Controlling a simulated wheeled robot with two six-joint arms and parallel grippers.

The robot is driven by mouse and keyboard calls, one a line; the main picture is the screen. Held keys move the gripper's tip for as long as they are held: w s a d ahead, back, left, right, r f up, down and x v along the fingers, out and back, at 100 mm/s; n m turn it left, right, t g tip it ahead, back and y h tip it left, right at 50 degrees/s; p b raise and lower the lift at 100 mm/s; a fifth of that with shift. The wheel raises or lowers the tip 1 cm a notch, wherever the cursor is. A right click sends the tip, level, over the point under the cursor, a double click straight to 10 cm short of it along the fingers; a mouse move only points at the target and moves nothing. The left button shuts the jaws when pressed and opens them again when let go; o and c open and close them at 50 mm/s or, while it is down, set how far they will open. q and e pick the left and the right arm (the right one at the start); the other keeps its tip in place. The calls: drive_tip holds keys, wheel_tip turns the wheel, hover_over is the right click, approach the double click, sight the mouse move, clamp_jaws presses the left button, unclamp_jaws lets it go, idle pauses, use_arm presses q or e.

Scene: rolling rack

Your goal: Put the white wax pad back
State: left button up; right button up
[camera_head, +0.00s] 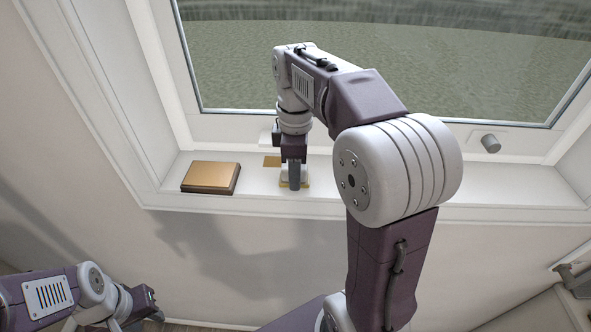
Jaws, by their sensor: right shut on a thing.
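The white wax pad (284,178) is small and pale with a yellowish lower edge. It is at the window sill, mostly hidden behind my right gripper (294,182). My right gripper points straight down and is shut on the pad. From this angle I cannot tell whether the pad touches the sill. My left gripper (152,304) is low at the left, in front of the wall and far from the pad. Its fingers are too small and dark to show whether they are open.
A tan-topped, dark-sided block (211,177) lies on the sill (400,187) left of my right gripper. A small flat tan piece (272,161) lies just behind the pad. A window handle (490,143) juts out at the right. The sill's right part is clear.

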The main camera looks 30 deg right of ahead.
drive_tip(key=shift+w+f, duration=0.1)
drive_tip(key=o, duration=1.2)
wheel_tip(320, 180, up, 12)
drive_tip(key=shift+r+p, duration=0.1)
drive_tip(key=shift+p, duration=0.6)
